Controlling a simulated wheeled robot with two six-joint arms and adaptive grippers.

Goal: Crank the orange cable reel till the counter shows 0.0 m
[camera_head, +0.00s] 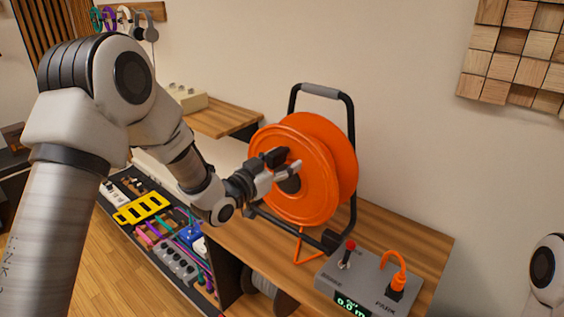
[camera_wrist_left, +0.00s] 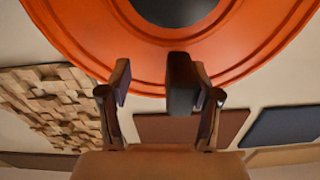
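The orange cable reel (camera_head: 330,150) stands upright in a black frame on the wooden bench. Its face fills the top of the left wrist view (camera_wrist_left: 90,40). My left gripper (camera_head: 282,172) is at the reel's front face, near the hub. In the left wrist view its fingers (camera_wrist_left: 150,85) are apart. A dark block, apparently the crank handle (camera_wrist_left: 180,85), lies against the right finger, with a gap to the left finger. The grey counter box (camera_head: 340,270) stands in front of the reel; its green display (camera_head: 352,306) appears to read 0.0 m. My right gripper is out of view.
The box carries a red-tipped switch (camera_head: 349,246) and an orange plug (camera_head: 397,283) with a looped cable. A drawer of cables and adapters (camera_head: 160,225) lies open at the left. The bench (camera_head: 420,237) is bare behind the box.

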